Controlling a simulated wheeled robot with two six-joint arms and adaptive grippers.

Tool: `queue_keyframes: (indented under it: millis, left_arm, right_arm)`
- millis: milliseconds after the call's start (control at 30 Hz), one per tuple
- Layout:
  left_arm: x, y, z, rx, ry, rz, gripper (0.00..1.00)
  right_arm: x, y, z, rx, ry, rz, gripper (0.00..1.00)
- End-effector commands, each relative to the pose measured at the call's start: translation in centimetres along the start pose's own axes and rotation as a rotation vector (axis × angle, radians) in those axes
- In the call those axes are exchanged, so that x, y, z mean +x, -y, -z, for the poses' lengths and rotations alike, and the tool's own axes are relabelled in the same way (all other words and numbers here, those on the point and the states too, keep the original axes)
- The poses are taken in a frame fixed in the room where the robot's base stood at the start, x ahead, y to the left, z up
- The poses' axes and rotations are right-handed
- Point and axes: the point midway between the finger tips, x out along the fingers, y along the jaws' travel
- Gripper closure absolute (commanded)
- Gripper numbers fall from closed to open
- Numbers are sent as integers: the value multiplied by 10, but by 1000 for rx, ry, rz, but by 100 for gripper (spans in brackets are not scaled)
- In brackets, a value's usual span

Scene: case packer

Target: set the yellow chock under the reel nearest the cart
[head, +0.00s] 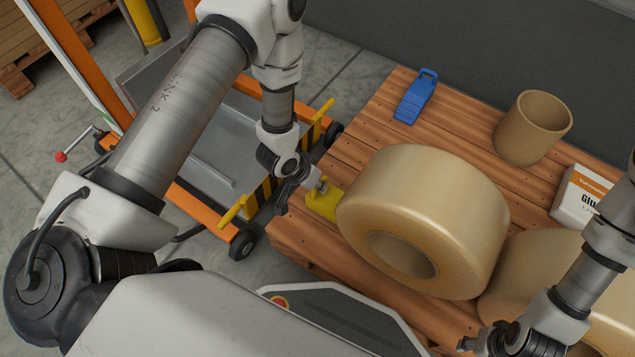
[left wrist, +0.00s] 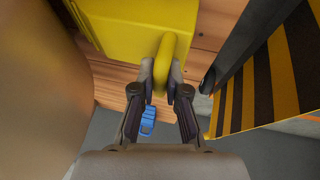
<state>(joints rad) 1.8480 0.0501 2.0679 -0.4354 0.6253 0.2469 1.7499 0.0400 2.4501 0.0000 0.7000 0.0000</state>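The yellow chock (head: 322,204) is at the pallet's left edge, close beside the left side of the near-cart reel (head: 450,205); I cannot tell if they touch. My left gripper (head: 318,186) is at the chock, and its fingers (left wrist: 162,80) are closed around the chock's loop handle (left wrist: 164,58). The chock's body (left wrist: 150,20) fills the top of the left wrist view, with the reel (left wrist: 40,90) at its left. My right gripper (head: 472,345) is at the bottom of the head view, near a second reel (head: 530,265); its fingers are unclear.
The cart (head: 215,130), with an orange frame and striped edge, stands left of the wooden pallet (head: 375,115). On the pallet are a blue chock (head: 416,97), a brown cardboard core (head: 532,128) and a white glue box (head: 577,200). Bare planks lie behind the near reel.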

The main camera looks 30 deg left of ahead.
Motion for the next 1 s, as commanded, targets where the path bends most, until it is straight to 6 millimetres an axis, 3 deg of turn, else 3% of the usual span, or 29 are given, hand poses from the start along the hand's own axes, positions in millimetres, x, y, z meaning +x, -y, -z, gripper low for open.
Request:
queue_keyframes:
  millis: [33, 100, 467, 567, 833, 1000]
  left_arm:
    - [0, 0, 0, 0, -1, 0, 76]
    - [0, 0, 0, 1, -1, 0, 58]
    - [-6, 0, 1, 0, -1, 1, 58]
    - [-21, 0, 2, -3, -2, 1, 58]
    - [-89, 0, 1, -4, -3, -1, 58]
    - [-116, 0, 1, -2, -2, 0, 58]
  right_arm:
    - [0, 0, 0, 0, 0, 0, 60]
    - [0, 0, 0, 0, 0, 0, 60]
    - [0, 0, 0, 0, 0, 0, 60]
    - [0, 0, 0, 0, 0, 0, 60]
    - [0, 0, 0, 0, 0, 0, 60]
    - [0, 0, 0, 0, 0, 0, 60]
